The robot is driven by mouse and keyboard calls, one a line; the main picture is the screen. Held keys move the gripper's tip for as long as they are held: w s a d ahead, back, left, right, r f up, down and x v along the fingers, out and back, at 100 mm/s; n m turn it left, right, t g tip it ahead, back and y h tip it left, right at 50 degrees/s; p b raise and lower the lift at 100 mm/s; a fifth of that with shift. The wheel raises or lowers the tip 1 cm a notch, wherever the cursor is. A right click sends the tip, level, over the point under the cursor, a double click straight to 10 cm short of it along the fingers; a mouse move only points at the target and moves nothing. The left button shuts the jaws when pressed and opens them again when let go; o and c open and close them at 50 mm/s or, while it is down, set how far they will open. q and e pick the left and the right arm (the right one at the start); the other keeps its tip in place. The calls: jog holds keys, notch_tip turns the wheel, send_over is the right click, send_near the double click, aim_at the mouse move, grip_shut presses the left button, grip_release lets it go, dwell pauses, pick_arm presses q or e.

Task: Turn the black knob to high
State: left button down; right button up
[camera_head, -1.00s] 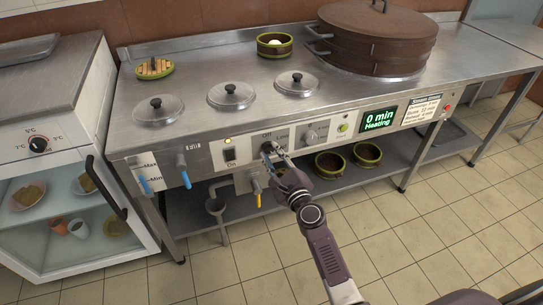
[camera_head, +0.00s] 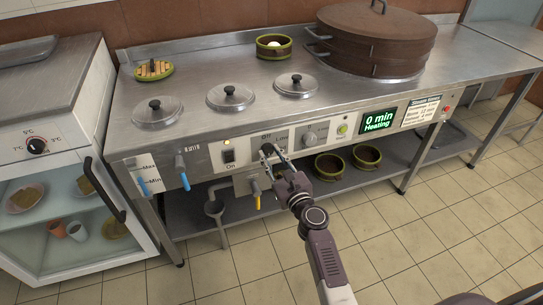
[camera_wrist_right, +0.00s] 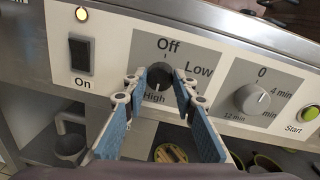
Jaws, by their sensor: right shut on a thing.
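My right gripper (camera_head: 275,158) reaches up to the panel from below. In the right wrist view its blue-padded fingers (camera_wrist_right: 160,82) stand on both sides of the knob, shut on it. I cannot make out a pointer mark on the knob. My left gripper is not in view.
A black On switch (camera_wrist_right: 81,54) with a lit lamp lies left of the knob, and a grey timer knob (camera_wrist_right: 252,98) lies right. A green Start button (camera_head: 342,129) and a display reading 0 min Heating (camera_head: 378,121) are further right. A yellow-handled valve (camera_head: 256,194) hangs below.

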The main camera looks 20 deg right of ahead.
dwell(0.3)
jog(key=o, duration=1.2)
jog(key=shift+c, duration=0.2)
jog(key=s+d, duration=0.1)
jog(key=s, duration=1.1)
jog(key=shift+d, duration=0.1)
